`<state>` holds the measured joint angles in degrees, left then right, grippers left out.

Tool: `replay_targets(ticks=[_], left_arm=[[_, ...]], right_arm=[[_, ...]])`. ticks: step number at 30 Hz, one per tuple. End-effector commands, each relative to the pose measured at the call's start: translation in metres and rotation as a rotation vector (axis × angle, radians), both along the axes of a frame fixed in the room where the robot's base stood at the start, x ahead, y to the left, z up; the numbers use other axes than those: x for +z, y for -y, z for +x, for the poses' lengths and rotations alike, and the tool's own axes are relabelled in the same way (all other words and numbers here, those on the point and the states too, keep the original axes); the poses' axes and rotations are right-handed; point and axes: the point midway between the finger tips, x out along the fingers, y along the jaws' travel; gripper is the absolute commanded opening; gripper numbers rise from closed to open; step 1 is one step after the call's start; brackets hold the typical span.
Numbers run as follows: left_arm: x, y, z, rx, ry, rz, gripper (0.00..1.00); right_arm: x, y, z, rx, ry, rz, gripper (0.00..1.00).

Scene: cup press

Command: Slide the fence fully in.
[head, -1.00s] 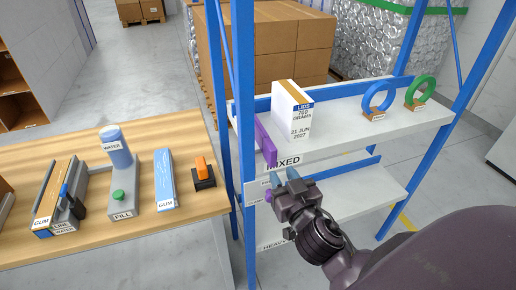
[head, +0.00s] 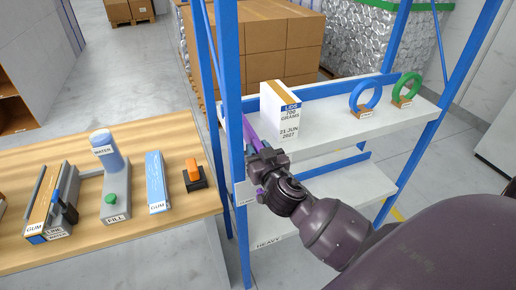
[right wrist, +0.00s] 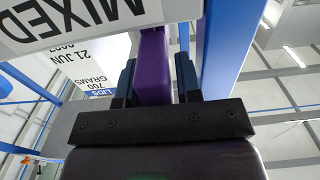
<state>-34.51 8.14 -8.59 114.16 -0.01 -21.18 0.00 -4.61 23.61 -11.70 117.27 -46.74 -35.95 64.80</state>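The fence is a purple bar (head: 249,128) on the upper shelf at its left end, beside the white LIDS box (head: 281,108). It also shows in the right wrist view (right wrist: 153,62), running between my fingers. My right gripper (head: 256,147) is at the fence's near end, at the shelf's front edge. In the right wrist view its two dark blue fingers (right wrist: 157,85) stand on either side of the bar, with a narrow gap at the right finger. The gripper hides part of the fence in the head view. My left gripper is out of view.
The MIXED label (right wrist: 75,22) is close to the fingers. A blue post (head: 232,130) stands just left of the fence. A blue ring (head: 364,97) and green ring (head: 406,88) stand farther right on the shelf. A wooden table (head: 100,160) holds several items.

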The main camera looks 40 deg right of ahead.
Motion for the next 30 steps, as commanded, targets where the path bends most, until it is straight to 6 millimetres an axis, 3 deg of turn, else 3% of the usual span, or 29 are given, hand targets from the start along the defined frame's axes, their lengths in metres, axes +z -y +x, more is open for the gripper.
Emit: replay_targets(ticks=[10,16,25,30], left_arm=[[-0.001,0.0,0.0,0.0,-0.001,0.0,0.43],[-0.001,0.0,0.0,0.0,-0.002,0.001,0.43],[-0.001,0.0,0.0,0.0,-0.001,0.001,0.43],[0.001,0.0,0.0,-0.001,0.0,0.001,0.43]], right_arm=[[0.0,0.001,0.003,0.0,-0.001,0.001,0.3],[0.0,0.001,0.003,0.0,0.0,0.0,0.0],[0.0,0.005,0.001,-0.001,0.0,0.0,0.0],[0.0,0.028,-0.005,-0.003,-0.001,0.001,0.0]])
